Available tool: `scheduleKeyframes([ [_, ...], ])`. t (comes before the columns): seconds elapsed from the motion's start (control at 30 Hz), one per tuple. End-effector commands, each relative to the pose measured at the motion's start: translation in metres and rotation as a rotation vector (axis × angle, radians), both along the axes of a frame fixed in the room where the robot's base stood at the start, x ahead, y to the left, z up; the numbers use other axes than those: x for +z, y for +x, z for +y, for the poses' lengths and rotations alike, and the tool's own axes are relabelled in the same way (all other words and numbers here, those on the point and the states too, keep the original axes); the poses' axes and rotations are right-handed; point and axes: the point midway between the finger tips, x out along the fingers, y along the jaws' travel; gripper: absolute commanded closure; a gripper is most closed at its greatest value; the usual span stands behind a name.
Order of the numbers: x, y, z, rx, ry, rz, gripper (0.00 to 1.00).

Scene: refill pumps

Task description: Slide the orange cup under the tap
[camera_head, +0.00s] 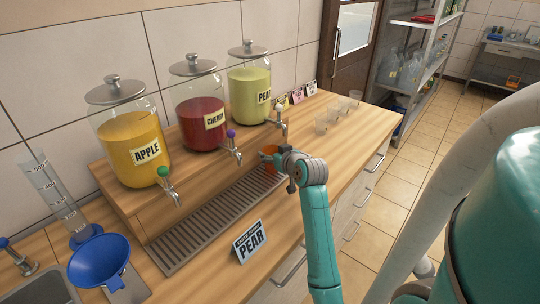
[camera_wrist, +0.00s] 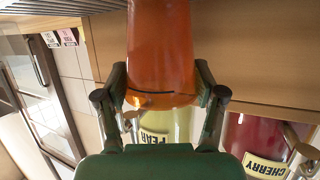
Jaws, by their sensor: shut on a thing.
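The orange cup (camera_head: 268,160) is at the far right end of the drip tray (camera_head: 212,222), partly hidden by my gripper (camera_head: 277,157). It fills the top middle of the wrist view (camera_wrist: 160,45), between my two fingers (camera_wrist: 160,92), which are shut on it. The pear tap (camera_head: 281,121), with a white knob, is above and slightly right of the cup in the head view. I cannot tell whether the spout is exactly over the cup. The pear jar (camera_head: 249,88) holds light green liquid. A sign (camera_head: 250,242) reading PEAR stands in front of the tray.
The cherry jar (camera_head: 201,112), with a purple-knobbed tap (camera_head: 232,145), and apple jar (camera_head: 130,138), with a green-knobbed tap (camera_head: 164,182), stand left of pear. Several clear cups (camera_head: 341,108) stand at the counter's right end.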

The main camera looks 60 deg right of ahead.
Motion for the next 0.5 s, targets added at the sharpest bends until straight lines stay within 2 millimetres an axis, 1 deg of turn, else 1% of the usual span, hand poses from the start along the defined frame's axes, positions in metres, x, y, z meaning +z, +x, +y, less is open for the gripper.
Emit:
scheduleKeyframes([
  [0.5, -0.002, -0.007, -0.022, -0.001, 0.002, 0.002, 0.63],
])
